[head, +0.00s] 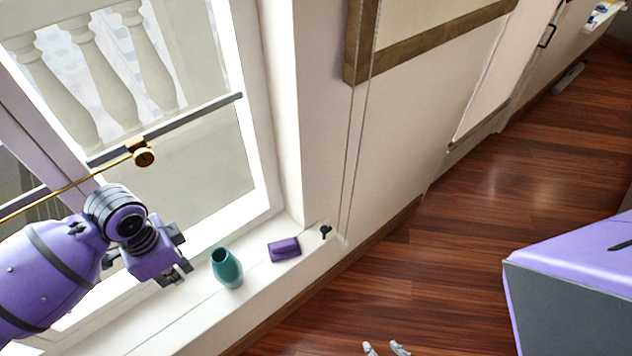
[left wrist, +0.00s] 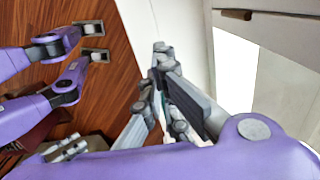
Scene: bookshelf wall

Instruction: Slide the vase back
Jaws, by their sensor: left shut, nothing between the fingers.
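The teal vase (head: 227,268) stands upright on the white window sill (head: 205,318), its dark opening facing up. My left gripper (head: 180,273) is just left of the vase, low over the sill, shut and empty. In the left wrist view its grey fingers (left wrist: 162,60) are together, and a thin teal sliver, perhaps the vase, shows behind them. Whether the gripper touches the vase I cannot tell. The two pale grey fingertips of my right gripper (head: 386,349) show apart at the bottom edge of the head view, over the floor.
A purple block (head: 284,249) lies on the sill right of the vase. A small black object (head: 325,232) is near the sill's right end. The window with a brass handle (head: 143,154) is behind.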

